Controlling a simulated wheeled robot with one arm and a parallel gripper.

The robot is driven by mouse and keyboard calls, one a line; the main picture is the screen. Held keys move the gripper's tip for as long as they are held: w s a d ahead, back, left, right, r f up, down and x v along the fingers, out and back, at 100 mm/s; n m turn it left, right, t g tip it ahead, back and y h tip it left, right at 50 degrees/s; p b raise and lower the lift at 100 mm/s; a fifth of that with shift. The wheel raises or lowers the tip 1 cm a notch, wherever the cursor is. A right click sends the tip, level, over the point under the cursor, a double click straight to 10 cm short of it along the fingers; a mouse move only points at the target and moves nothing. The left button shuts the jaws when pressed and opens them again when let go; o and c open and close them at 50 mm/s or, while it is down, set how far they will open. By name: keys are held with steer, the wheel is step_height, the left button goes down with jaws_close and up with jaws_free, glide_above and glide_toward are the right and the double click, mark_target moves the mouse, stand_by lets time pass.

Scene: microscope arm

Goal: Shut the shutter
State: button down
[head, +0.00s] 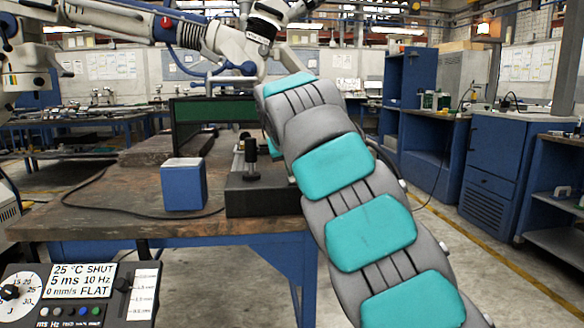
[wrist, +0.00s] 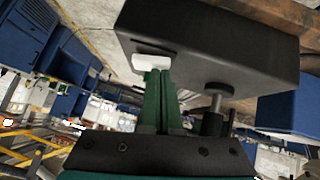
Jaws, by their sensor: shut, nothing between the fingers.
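In the wrist view, my gripper (wrist: 157,76) has its green fingers together and empty. Their tips are at or very near a small white tab (wrist: 153,62) on a dark box (wrist: 222,45); I cannot tell whether they touch. I cannot tell for sure that this tab is the shutter's lever. A metal post with a black knob (wrist: 212,118) stands out from the box beside the fingers. In the head view the dark box (head: 262,202) sits on the bench, its right side hidden by my arm, and my gripper is hidden. A display panel (head: 83,282) reads SHUT.
A blue block (head: 183,185) stands on the wooden bench (head: 100,215), left of the box. A dark green panel (head: 215,112) is behind it. A white jointed arm (head: 200,38) hangs above. A cable lies across the bench. Blue cabinets (head: 490,165) are at right.

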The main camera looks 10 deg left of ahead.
steer(key=shift+d+f, duration=0.2)
steer(key=shift+f, duration=0.6)
steer(key=shift+w+d, duration=0.25)
steer(key=shift+d, duration=0.55)
steer(key=r, duration=0.2)
steer(key=a+r+p, duration=0.1)
steer(key=r, duration=0.1)
steer(key=r+p, duration=0.1)
steer(key=r, duration=0.1)
steer(key=shift+s+a, duration=0.15)
steer(key=shift+s, duration=0.2)
steer(key=v, duration=0.8)
steer(key=s+d+f+m+g+h, duration=0.1)
steer(key=s+d+f+m+g, duration=0.15)
steer(key=s+d+f, duration=0.65)
steer(key=s+d+f+m+g+h, duration=0.1)
steer(key=s+d+f+m+g, duration=0.3)
steer(key=d+f, duration=0.6)
steer(key=s+d+f+g, duration=0.1)
steer(key=s+f, duration=0.6)
steer(key=s, duration=0.3)
steer(key=s+d+f+n+g+y, duration=0.1)
steer(key=s+d+f+g, duration=0.1)
steer(key=s+f, duration=0.4)
steer(key=s+d+f+n+g, duration=0.1)
steer(key=s+f, duration=0.6)
steer(key=s, duration=0.6)
steer(key=shift+s+d+f+g, duration=0.3)
steer(key=shift+d+g, duration=0.05)
